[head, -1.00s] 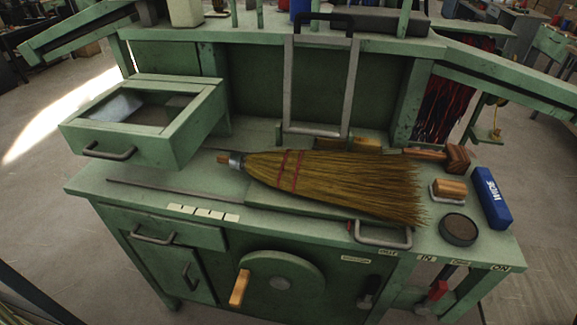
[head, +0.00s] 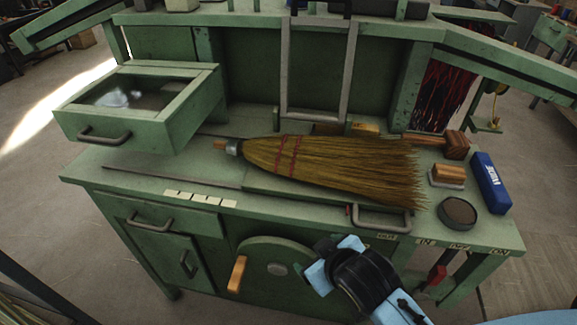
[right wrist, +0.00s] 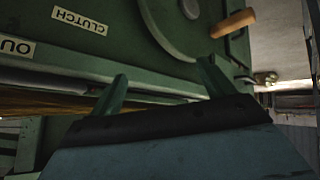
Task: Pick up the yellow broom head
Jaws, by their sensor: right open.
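The yellow broom head (head: 335,168) lies flat on the green bench top in the head view. Its bristles fan out to the right, with red stitching near the narrow end. A metal collar and short wooden stub (head: 226,146) point left. My right gripper (head: 326,256) is in front of the bench, below and apart from the broom head, near the round plate on the bench front. In the right wrist view its two fingers (right wrist: 163,82) stand apart with nothing between them. My left gripper is in neither view.
An open drawer (head: 190,124) juts out at the bench's left. A metal handle loop (head: 382,217) is at the front edge. A wooden block brush (head: 447,176), a round dark tin (head: 458,211) and a blue box (head: 490,183) lie to the right. An upright metal frame (head: 285,75) stands behind the broom.

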